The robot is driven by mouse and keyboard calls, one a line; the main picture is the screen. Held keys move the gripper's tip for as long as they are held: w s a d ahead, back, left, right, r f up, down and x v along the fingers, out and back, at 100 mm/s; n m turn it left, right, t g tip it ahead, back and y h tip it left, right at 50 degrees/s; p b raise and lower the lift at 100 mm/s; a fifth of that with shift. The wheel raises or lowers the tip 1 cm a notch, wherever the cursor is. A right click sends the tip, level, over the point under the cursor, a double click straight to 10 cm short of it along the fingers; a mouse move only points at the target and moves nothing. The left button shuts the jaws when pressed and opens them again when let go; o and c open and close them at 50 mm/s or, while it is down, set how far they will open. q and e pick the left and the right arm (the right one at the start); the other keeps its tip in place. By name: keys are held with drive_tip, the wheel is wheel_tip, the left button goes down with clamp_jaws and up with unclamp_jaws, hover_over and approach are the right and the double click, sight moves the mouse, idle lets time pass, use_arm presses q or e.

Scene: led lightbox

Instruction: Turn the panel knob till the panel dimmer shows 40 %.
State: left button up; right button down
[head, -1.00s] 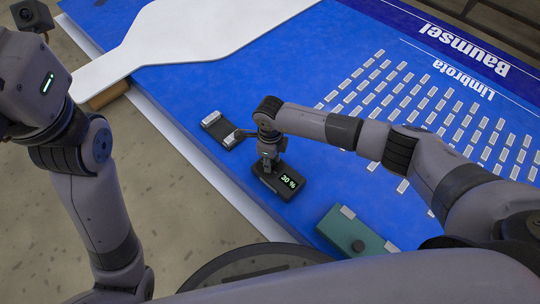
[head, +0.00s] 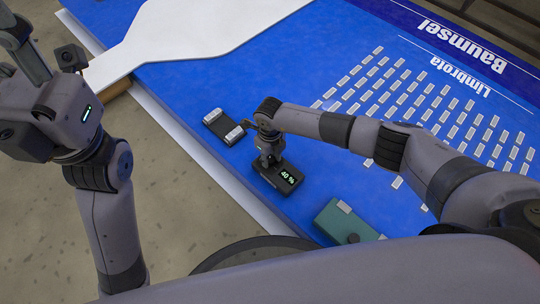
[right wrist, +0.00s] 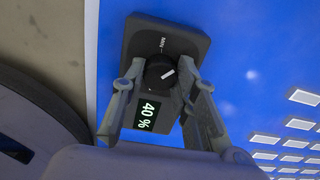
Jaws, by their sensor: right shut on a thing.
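The panel dimmer (head: 277,177) is a small dark box on the blue panel, near its front edge. Its green display reads 40 %, and the same reading shows in the right wrist view (right wrist: 148,115). The round black panel knob (right wrist: 160,72) has a white pointer mark. My right gripper (right wrist: 160,80) is shut on the knob, with one finger on each side of it. In the head view my right gripper (head: 268,158) hides the knob from above. My left gripper (head: 8,30) is at the upper left, away from the dimmer, only partly in view; its fingers cannot be read.
A dark block with light ends (head: 222,127) lies behind the dimmer. A green box with a dark round knob (head: 345,222) lies to its right. Rows of small white LED strips (head: 420,110) cover the panel's right part. A white sheet (head: 190,35) lies at the back.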

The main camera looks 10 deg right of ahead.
sight(270, 158)
drive_tip(key=c, duration=1.2)
unclamp_jaws()
drive_tip(key=shift+c, duration=0.2)
drive_tip(key=shift+r, duration=0.1)
drive_tip(key=shift+r, duration=0.25)
wheel_tip(270, 158, up, 11)
drive_tip(key=shift+r, duration=0.15)
